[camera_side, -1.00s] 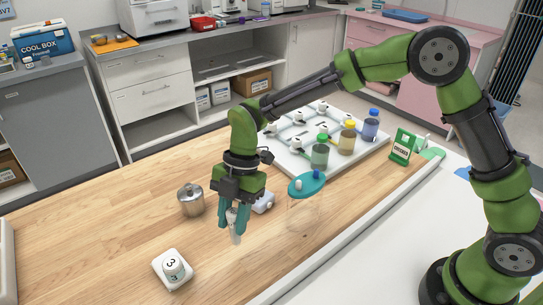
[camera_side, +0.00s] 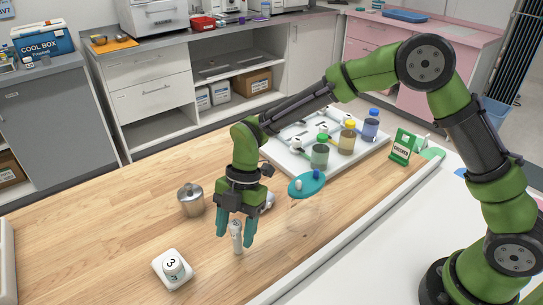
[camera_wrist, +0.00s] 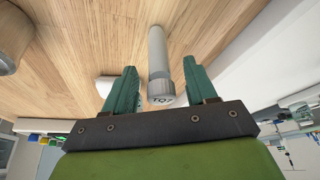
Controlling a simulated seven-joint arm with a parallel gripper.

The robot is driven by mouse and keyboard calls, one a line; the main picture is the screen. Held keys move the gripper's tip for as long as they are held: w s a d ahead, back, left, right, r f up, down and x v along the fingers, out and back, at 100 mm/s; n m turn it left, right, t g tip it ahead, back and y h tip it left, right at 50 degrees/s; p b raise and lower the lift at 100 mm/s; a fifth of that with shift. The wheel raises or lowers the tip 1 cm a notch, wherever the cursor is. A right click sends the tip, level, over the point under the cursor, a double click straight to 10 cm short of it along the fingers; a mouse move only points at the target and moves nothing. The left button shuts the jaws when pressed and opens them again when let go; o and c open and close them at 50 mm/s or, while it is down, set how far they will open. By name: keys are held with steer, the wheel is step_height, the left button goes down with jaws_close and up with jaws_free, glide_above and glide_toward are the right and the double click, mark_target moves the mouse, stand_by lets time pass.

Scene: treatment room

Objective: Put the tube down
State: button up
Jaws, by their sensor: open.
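The tube (camera_side: 237,240) is a slim grey-white cylinder standing about upright on the wooden table. In the wrist view the tube (camera_wrist: 157,52) shows its grey cap, with dark lettering, toward my gripper. My gripper (camera_side: 235,234) points down over it with its two teal fingers spread, one on each side. In the wrist view, gaps show between the tube and both fingers of my gripper (camera_wrist: 160,66).
A metal pot (camera_side: 190,201) stands to the left. A white block with a numbered round piece (camera_side: 172,267) lies at front left. Bottles (camera_side: 320,153) and a white tray (camera_side: 283,160) are behind.

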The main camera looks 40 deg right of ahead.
steer(key=d+r+m+t, duration=0.2)
steer(key=d+r+m, duration=0.55)
steer(key=r, duration=0.85)
steer(key=s+d+r+m+t+h, duration=0.2)
steer(key=s+d+m+t, duration=0.5)
steer(key=s+d+m, duration=0.8)
steer(key=d+r+m, duration=0.1)
steer(key=m, duration=0.4)
steer(key=shift+s, duration=0.2)
